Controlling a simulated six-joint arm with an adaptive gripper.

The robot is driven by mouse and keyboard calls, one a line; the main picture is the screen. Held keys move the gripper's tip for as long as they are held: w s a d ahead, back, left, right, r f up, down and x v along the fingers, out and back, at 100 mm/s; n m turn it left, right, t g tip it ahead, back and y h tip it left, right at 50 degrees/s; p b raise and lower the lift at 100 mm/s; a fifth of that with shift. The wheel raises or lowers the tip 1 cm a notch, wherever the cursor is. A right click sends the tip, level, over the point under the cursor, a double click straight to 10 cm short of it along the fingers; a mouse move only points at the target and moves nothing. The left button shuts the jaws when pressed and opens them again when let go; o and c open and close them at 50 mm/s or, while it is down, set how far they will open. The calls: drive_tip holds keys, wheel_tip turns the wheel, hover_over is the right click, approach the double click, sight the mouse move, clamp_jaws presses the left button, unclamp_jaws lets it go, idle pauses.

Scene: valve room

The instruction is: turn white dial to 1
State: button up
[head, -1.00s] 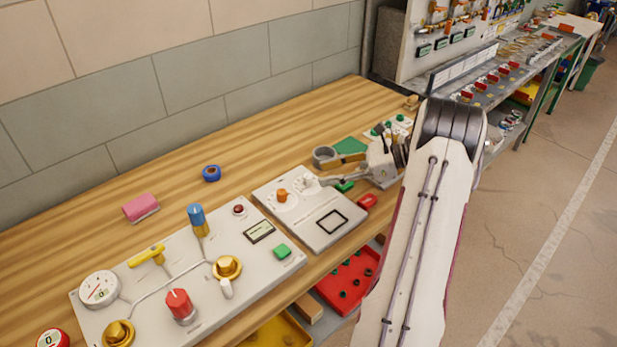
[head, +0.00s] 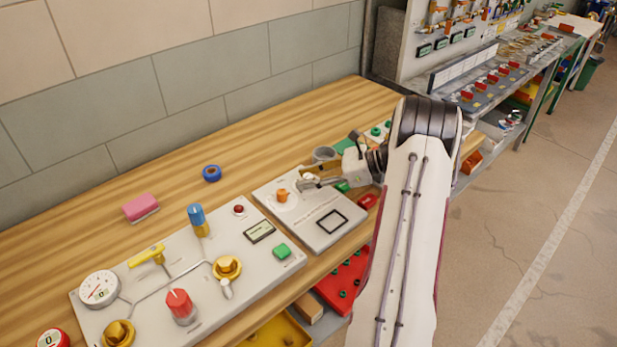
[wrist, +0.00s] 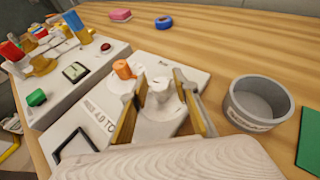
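The white dial (wrist: 162,92) stands on the small grey-white panel (wrist: 178,68), to the right of an orange knob (wrist: 123,69). My gripper (wrist: 164,90) is open, with one finger on each side of the white dial; I cannot tell whether either finger touches it. In the head view my gripper (head: 308,181) reaches in from the right over the panel and largely hides the dial. The dial's pointer and the number 1 are not readable. The orange knob also shows in the head view (head: 282,195).
A grey round container (wrist: 258,103) stands right of the panel. A larger panel with a red knob (head: 180,305), blue knob (head: 196,219) and green button (head: 281,251) lies to the left. A blue ring (head: 211,173) and pink block (head: 140,207) lie behind on the wooden bench.

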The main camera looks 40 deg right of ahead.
clamp_jaws()
drive_tip(key=shift+m+t+h, duration=0.5)
drive_tip(key=shift+m+h, duration=0.3)
drive_tip(key=shift+m+t+h, duration=1)
drive_tip(key=shift+m+h, duration=1)
drive_tip(key=shift+h, duration=0.3)
drive_tip(key=shift+o, duration=2.3)
unclamp_jaws()
drive_tip(key=shift+s, duration=0.1)
